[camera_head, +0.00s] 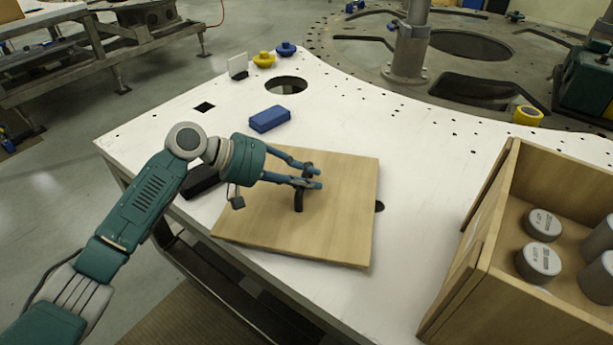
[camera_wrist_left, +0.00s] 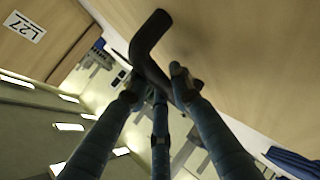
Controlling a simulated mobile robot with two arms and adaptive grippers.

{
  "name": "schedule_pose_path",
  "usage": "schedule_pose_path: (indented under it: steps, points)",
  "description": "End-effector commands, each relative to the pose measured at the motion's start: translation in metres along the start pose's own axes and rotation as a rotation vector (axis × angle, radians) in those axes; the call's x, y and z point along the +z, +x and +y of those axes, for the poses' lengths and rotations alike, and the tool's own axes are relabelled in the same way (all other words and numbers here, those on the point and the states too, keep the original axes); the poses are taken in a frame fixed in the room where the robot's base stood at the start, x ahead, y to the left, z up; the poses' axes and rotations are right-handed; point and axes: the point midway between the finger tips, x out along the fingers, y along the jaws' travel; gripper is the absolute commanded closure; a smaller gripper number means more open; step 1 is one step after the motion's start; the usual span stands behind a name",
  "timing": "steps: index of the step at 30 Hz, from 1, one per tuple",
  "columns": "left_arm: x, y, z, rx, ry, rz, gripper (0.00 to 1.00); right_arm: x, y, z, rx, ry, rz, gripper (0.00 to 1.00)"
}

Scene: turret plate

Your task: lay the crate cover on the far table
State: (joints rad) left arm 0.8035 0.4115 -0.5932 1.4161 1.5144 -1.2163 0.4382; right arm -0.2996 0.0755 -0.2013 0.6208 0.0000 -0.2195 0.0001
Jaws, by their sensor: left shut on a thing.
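The crate cover (camera_head: 345,215) is a flat square wooden board with a curved black handle (camera_head: 298,200). My left gripper (camera_head: 312,177) is shut on this handle. The cover lies over the near left part of the white plate table; I cannot tell whether it touches the surface. In the left wrist view the handle (camera_wrist_left: 150,45) runs between my fingers, with the cover's wood (camera_wrist_left: 240,60) behind it. A metal-framed table (camera_head: 70,55) stands at the back left; I cannot tell whether it is the far table. My right gripper is not in view.
An open wooden crate (camera_head: 478,265) with several grey canisters stands at the right. On the white table (camera_head: 420,140) are a blue box (camera_head: 269,119), a yellow piece (camera_head: 264,60), a blue piece (camera_head: 286,49) and a white card (camera_head: 238,66). A grey post (camera_head: 409,50) stands behind.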

Motion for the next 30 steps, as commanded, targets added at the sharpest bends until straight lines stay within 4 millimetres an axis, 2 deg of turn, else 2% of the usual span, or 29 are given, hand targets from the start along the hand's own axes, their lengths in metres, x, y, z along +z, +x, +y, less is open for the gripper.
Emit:
schedule_pose_path:
  steps: [1,3,12,16,20,30]
  points:
    - [0.0,0.0,0.0,0.0,0.0,0.0,0.73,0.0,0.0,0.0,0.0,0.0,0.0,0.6]
    - [0.0,0.0,0.0,0.0,0.0,0.0,0.6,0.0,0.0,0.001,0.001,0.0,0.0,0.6]
    - [0.0,0.0,0.0,-0.001,-0.001,0.0,0.6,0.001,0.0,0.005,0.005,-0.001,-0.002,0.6]
    - [-0.001,-0.007,0.001,-0.002,-0.002,0.001,0.6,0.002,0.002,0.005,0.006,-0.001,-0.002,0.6]
    - [-0.001,-0.029,0.0,-0.002,0.0,0.003,0.6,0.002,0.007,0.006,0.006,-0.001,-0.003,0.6]
    - [-0.001,-0.099,0.0,-0.002,0.0,0.002,0.6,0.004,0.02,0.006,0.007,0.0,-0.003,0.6]
